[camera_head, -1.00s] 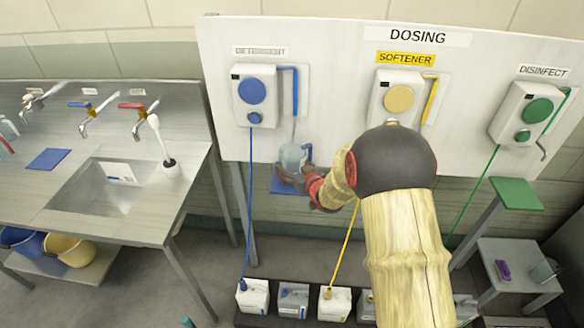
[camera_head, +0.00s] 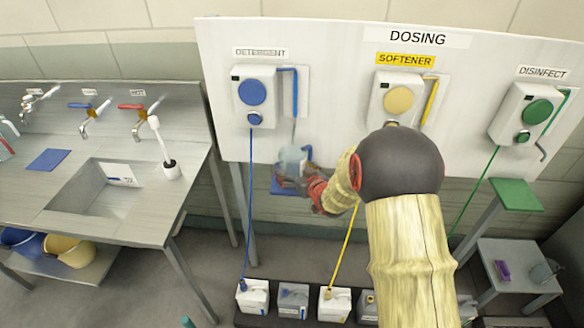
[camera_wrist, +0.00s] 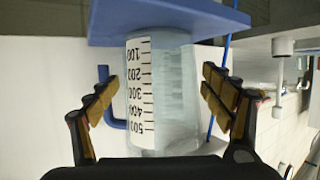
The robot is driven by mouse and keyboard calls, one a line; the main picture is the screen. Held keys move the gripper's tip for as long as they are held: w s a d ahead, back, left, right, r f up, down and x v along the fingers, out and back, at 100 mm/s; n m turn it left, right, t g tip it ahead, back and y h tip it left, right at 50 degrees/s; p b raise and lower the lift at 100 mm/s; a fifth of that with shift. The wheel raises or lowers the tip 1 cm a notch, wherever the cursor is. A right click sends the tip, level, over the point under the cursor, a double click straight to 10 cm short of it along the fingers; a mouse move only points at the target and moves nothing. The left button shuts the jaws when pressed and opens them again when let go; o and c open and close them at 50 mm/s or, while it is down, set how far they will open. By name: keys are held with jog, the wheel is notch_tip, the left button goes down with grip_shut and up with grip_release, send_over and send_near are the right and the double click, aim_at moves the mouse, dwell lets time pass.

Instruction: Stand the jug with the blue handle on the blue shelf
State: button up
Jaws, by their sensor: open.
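The clear jug (camera_wrist: 172,90) with a graduated scale stands on the blue shelf (camera_wrist: 170,22); the wrist view shows it upside down, its base against the shelf. Its blue handle (camera_wrist: 111,118) shows at the left in that view. My gripper (camera_wrist: 155,80) is open, with a finger on each side of the jug and a visible gap at the left finger. In the head view the jug (camera_head: 293,157) is small under the detergent dispenser, and my gripper (camera_head: 291,176) partly hides its lower part and the blue shelf (camera_head: 280,188).
The detergent dispenser (camera_head: 254,92) and its blue spout (camera_head: 294,90) are above the jug. The softener dispenser (camera_head: 399,97) and green shelf (camera_head: 516,194) are to the right. A sink counter (camera_head: 110,160) stands left.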

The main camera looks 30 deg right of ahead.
jog(key=d+p+v, duration=0.1)
jog(key=p+v, duration=0.1)
jog(key=v, duration=0.8)
jog(key=s+a+r+g+h, duration=0.1)
jog(key=s+a+r+g, duration=0.15)
jog(key=r, duration=0.35)
jog(key=s+a+r+g+h, duration=0.1)
jog(key=s+a+r, duration=0.2)
jog(key=r, duration=0.3)
jog(key=s+a+r+g+y, duration=0.1)
jog(key=s+a+r+g, duration=0.1)
jog(key=s+a, duration=0.5)
jog(key=s+a+r+g+y, duration=0.2)
jog(key=s+a, duration=0.4)
jog(key=s, duration=0.9)
jog(key=shift+a+r+n+g, duration=0.4)
jog(key=shift+r+g, duration=0.05)
jog(key=shift+r, duration=0.1)
